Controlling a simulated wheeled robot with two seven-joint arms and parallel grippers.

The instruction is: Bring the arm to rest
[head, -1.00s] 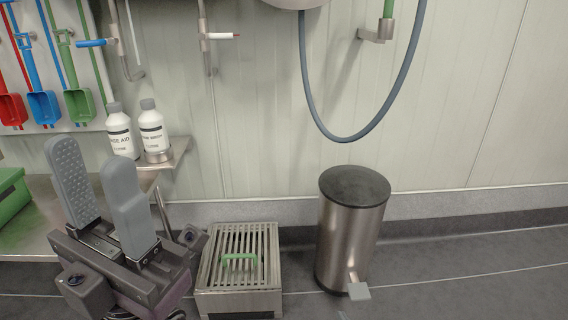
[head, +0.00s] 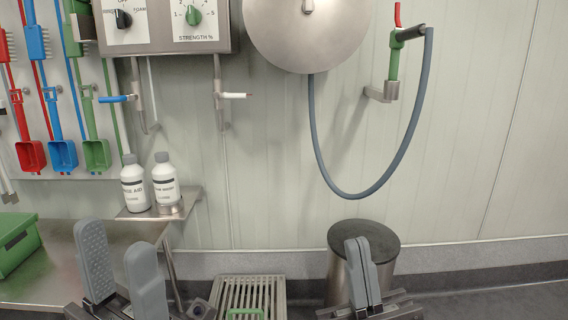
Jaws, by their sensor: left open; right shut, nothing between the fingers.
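My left gripper (head: 122,272) is at the bottom left of the head view. Its two grey fingers point up and stand apart with nothing between them. It appears in front of the steel table. My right gripper (head: 362,272) is at the bottom, right of centre. Its grey fingers are together and hold nothing. It appears in front of the steel bin (head: 338,278) and hides part of it. The lower parts of both grippers are cut off by the picture's edge.
A steel table (head: 55,240) with a green box (head: 16,246) stands at left. Two white bottles (head: 134,185) (head: 165,182) stand on a small shelf (head: 190,195). A slatted steel grate (head: 235,290) lies between the grippers. A hose (head: 320,160) hangs from the wall.

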